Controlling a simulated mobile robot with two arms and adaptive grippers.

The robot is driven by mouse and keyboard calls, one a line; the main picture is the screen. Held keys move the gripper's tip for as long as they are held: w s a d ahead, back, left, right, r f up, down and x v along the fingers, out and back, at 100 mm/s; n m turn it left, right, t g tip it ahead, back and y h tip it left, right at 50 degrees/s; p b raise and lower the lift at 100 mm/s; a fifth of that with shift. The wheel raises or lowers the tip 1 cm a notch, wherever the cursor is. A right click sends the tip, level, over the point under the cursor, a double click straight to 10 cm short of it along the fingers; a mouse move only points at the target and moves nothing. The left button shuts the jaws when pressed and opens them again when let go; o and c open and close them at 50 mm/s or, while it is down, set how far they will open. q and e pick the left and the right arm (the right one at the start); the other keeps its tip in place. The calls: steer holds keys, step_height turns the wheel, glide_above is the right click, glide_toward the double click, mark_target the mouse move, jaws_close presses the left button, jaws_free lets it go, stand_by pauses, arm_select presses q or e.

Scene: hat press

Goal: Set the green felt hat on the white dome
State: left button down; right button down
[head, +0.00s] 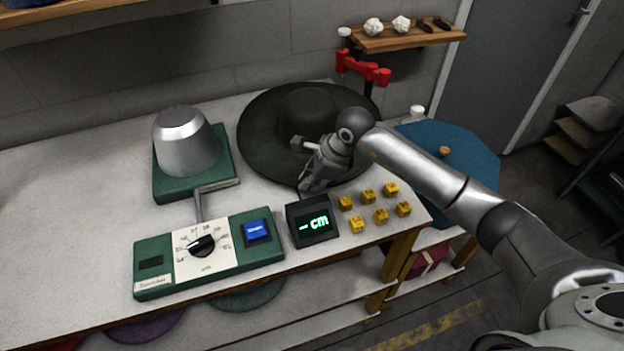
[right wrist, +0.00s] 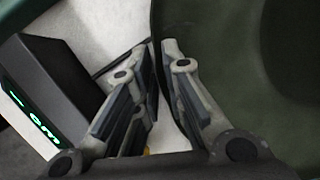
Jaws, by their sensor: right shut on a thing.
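The dark green felt hat (head: 262,130) lies crown up, with its wide brim spread, at the back middle of the worktable. The pale grey-white dome (head: 186,145) stands bare on a green base to the left of the hat. My right gripper (head: 305,167) is at the hat's front brim. In the right wrist view the fingers (right wrist: 159,52) straddle the edge of the hat (right wrist: 215,65), shut on the brim. Part of the brim is hidden behind my gripper and arm. My left gripper is not in view.
A green control panel (head: 155,259) with a dial and blue button lies in front of the dome. A black display (head: 312,232), also in the right wrist view (right wrist: 48,85), stands close by my gripper. Several yellow cubes (head: 381,216) lie right of it. A red clamp (head: 362,68) stands behind the hat.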

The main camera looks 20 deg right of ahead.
steer(key=c, duration=1.5)
jaws_free()
steer(key=shift+o, duration=0.2)
steer(key=shift+f, duration=0.1)
steer(key=v, duration=1.2)
